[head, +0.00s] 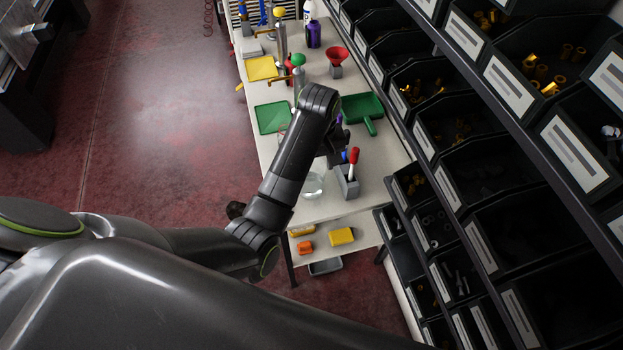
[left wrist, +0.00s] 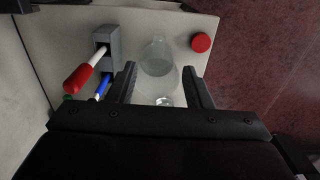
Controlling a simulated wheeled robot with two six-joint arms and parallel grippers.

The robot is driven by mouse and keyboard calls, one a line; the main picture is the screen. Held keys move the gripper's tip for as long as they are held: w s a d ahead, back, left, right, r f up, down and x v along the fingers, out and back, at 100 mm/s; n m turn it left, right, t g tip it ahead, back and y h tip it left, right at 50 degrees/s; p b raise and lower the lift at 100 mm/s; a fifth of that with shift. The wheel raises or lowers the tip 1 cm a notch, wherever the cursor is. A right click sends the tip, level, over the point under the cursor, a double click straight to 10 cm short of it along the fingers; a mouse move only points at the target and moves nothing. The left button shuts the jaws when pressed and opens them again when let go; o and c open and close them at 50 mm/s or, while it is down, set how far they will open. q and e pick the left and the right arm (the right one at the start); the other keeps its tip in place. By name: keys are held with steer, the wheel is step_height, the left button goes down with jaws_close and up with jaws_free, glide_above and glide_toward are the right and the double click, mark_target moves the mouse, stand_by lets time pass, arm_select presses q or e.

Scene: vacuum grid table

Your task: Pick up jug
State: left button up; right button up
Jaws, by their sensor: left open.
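The jug looks like a clear glass vessel. In the head view the jug (head: 314,184) stands near the front end of the white table, partly covered by my left arm. In the left wrist view the jug (left wrist: 157,56) lies ahead of and between the fingers of my left gripper (left wrist: 160,76). The gripper is open, with a finger on each side of the jug's line; I cannot tell if either touches it. In the head view my left gripper is mostly hidden behind the arm. My right gripper is not in view.
A grey holder (head: 347,181) with a red-handled tool stands close beside the jug. A red disc (left wrist: 201,42) lies on its other side. A green scoop (head: 361,108) and green tray (head: 272,117) lie farther back. Black bins (head: 487,205) line the right side.

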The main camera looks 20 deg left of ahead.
mark_target(317, 194)
arm_select(q)
step_height(317, 194, down, 17)
stand_by(0.8)
jaws_close()
steer(key=shift+w, duration=0.1)
